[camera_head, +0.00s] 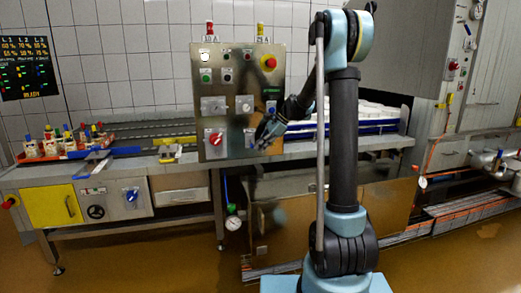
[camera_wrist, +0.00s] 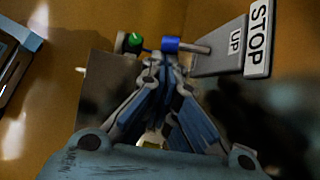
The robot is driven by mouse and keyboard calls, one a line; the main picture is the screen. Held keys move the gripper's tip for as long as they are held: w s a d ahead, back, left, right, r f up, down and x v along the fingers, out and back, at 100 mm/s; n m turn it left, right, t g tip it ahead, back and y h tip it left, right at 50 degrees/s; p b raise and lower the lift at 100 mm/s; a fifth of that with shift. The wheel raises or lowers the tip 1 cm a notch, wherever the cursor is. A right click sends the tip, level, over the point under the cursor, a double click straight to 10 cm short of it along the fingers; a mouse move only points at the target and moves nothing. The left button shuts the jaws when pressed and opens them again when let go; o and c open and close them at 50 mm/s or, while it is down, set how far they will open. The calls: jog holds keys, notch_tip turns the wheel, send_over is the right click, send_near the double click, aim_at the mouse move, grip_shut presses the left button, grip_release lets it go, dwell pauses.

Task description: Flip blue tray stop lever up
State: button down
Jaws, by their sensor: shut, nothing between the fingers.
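In the wrist view, the stop lever shows as a grey rod with a blue end (camera_wrist: 171,44), beside a plate (camera_wrist: 258,38) reading "STOP" and a grey part marked "UP". My gripper (camera_wrist: 165,60) is shut and empty. Its fingertips lie just below the blue end in the picture; I cannot tell whether they touch it. In the head view, my gripper (camera_head: 264,136) is at the lower right of the steel control panel (camera_head: 228,105), and it and the arm hide most of the lever.
The panel also carries a red knob (camera_head: 215,138) left of my gripper and several switches above. A green-topped knob (camera_wrist: 136,40) shows near the fingertips in the wrist view.

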jog(key=shift+s+r, duration=0.15)
jog(key=shift+r, duration=1.3)
dwell(0.8)
jog(key=shift+r, duration=0.7)
jog(key=shift+r, duration=0.1)
jog(key=v, duration=1.1)
jog(key=shift+w+d+r, duration=0.15)
jog(key=shift+w+d, duration=0.1)
jog(key=shift+d, duration=0.2)
